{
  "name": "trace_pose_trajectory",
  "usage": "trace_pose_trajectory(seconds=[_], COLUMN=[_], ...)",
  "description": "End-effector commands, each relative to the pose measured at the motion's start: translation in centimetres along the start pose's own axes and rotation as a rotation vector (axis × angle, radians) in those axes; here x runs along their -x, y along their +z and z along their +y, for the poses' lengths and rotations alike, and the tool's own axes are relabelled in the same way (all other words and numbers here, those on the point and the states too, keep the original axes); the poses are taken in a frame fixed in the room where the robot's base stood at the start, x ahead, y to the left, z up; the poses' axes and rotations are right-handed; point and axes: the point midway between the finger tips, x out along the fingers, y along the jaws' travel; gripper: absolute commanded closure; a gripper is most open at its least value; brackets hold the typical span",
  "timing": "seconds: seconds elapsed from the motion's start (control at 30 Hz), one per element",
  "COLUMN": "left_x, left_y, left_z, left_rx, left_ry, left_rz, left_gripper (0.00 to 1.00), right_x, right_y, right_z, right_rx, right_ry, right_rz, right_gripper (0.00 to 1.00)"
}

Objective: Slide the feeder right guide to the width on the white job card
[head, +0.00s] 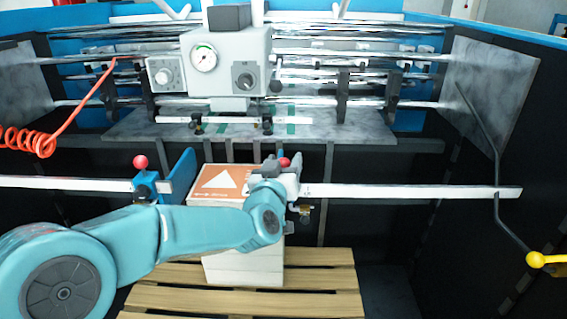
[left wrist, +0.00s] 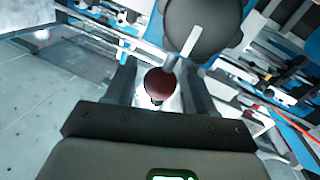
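The feeder right guide's red knob (head: 284,162) shows at the white rail (head: 400,191), just right of the orange-topped stack (head: 215,182). Most of the guide is hidden behind my left gripper (head: 279,172), which is at the knob. In the left wrist view, a dark red knob (left wrist: 160,84) sits between the dark fingers (left wrist: 160,90), with gaps seeming to show on both sides, so the gripper looks open around it. The left guide has its own red knob (head: 140,162) and a blue plate (head: 179,176) near the stack's left side. I see no white job card. My right gripper is out of view.
The stack stands on a wooden pallet (head: 300,304). Behind is the roller machine with a grey control box and gauge (head: 203,57). A bent grey rod with a yellow end (head: 545,259) is at right. A red coiled hose (head: 28,140) hangs at left.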

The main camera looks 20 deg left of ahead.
Motion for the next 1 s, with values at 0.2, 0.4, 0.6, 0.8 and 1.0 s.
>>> trace_pose_trajectory(seconds=[0.2, 0.4, 0.6, 0.8, 1.0], left_x=[0.0, -0.2, -0.3, -0.3, -0.3], left_y=[-0.1, 0.2, 0.3, 0.3, 0.3], left_z=[0.0, 1.5, 2.0, 2.0, 1.9], left_rx=[0.000, 0.001, 0.000, 0.000, 0.000], left_ry=[0.000, 0.004, 0.002, 0.001, 0.000], left_rz=[0.001, 0.002, 0.001, 0.002, 0.001], left_gripper=[1.00, 1.00, 1.00, 0.41, 0.41], right_x=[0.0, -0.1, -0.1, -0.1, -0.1], right_y=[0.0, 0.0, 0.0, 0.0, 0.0], right_z=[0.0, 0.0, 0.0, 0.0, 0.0], right_rx=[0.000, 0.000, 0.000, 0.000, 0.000], right_ry=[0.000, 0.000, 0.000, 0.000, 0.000], right_rz=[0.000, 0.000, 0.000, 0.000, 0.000], right_gripper=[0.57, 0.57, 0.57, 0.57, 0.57])
